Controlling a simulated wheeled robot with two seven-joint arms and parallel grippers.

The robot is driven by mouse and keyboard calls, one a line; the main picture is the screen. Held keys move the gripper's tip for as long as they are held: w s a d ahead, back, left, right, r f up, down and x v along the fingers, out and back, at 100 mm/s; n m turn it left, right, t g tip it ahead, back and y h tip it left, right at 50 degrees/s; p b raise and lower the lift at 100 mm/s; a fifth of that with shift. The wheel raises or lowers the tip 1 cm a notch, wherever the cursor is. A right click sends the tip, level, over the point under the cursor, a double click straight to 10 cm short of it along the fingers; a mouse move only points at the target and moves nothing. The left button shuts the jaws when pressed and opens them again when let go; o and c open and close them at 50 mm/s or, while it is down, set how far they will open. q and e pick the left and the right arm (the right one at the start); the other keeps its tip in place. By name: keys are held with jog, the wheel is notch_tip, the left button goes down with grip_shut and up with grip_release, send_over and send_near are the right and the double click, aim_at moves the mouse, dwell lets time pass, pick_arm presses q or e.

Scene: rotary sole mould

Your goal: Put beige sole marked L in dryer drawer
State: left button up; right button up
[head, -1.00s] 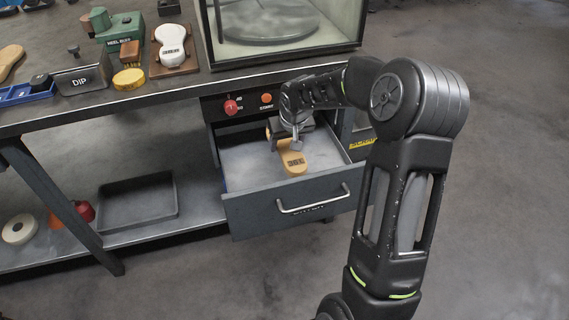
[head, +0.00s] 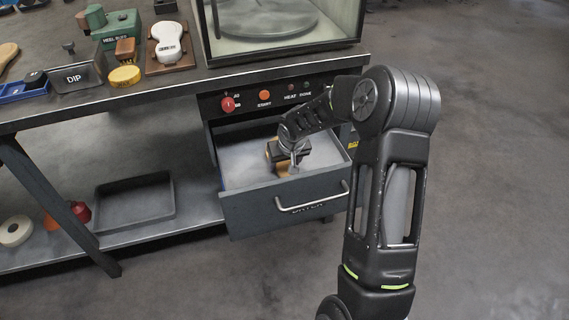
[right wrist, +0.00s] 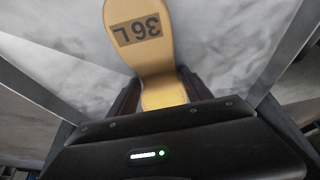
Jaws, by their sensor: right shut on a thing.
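The beige sole (right wrist: 138,32), marked 36 L, is between the fingers of my right gripper (right wrist: 160,88) in the right wrist view. The gripper is shut on its narrower part, and the marked end sticks out beyond the fingers. In the head view, my right gripper (head: 287,153) is inside the open dryer drawer (head: 245,168), and only a small part of the sole shows beside it. I cannot tell whether the sole touches the drawer floor. My left gripper is not in view.
The drawer's front handle (head: 312,203) faces me below the control panel with a red knob (head: 228,104) and an orange button (head: 264,96). A glass-sided case (head: 285,45) stands above.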

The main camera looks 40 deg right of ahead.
jog(key=o, duration=1)
jog(key=shift+f, duration=0.1)
jog(key=o, duration=0.5)
jog(key=shift+r, duration=0.2)
jog(key=shift+r, duration=0.25)
jog(key=p+v, duration=0.2)
jog(key=v, duration=0.9)
jog(key=shift+s+r, duration=0.2)
